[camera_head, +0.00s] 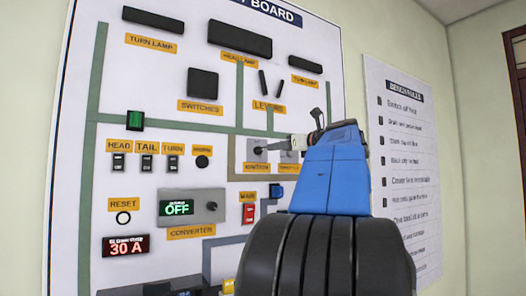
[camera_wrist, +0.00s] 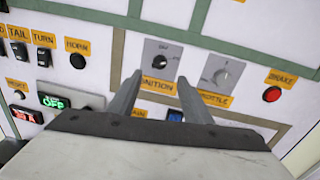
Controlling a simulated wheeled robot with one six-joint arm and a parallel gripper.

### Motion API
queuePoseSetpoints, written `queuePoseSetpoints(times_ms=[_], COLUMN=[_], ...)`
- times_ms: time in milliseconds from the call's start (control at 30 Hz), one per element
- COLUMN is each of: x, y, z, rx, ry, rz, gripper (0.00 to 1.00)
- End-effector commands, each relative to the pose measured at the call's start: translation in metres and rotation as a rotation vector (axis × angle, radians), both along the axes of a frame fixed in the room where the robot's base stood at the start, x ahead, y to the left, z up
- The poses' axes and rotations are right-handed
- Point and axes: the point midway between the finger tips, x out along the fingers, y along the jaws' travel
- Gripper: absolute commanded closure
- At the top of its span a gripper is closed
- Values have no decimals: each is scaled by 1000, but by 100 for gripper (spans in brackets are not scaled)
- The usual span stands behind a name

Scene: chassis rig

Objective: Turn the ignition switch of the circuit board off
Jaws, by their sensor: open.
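The circuit board (camera_head: 70,150) is a white upright panel on the wall. Its ignition switch (camera_wrist: 162,47) is a small dark knob on a grey plate, above the yellow IGNITION label (camera_wrist: 158,86) in the wrist view. In the head view the ignition switch (camera_head: 257,150) is just left of my gripper and partly crowded by it. My gripper (camera_wrist: 160,78) is open and empty. Its two grey fingers point at the board, one on each side of the label, with the tips just below the knob in the wrist view. Contact with the knob cannot be seen.
The throttle dial (camera_wrist: 222,73) sits right of the ignition switch, with the red brake button (camera_wrist: 272,94) further right. The horn button (camera_wrist: 78,61) is to the left. A red main switch (camera_head: 249,213) and a converter reading OFF (camera_head: 177,208) are lower.

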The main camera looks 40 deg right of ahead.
Motion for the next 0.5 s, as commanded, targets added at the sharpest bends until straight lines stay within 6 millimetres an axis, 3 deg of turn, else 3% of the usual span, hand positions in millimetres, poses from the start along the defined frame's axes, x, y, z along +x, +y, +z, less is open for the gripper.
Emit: queuePoseSetpoints(times_ms=[500], x=[81], y=[-12], z=[-1], rx=[0], ry=[1], rz=[3], gripper=[55])
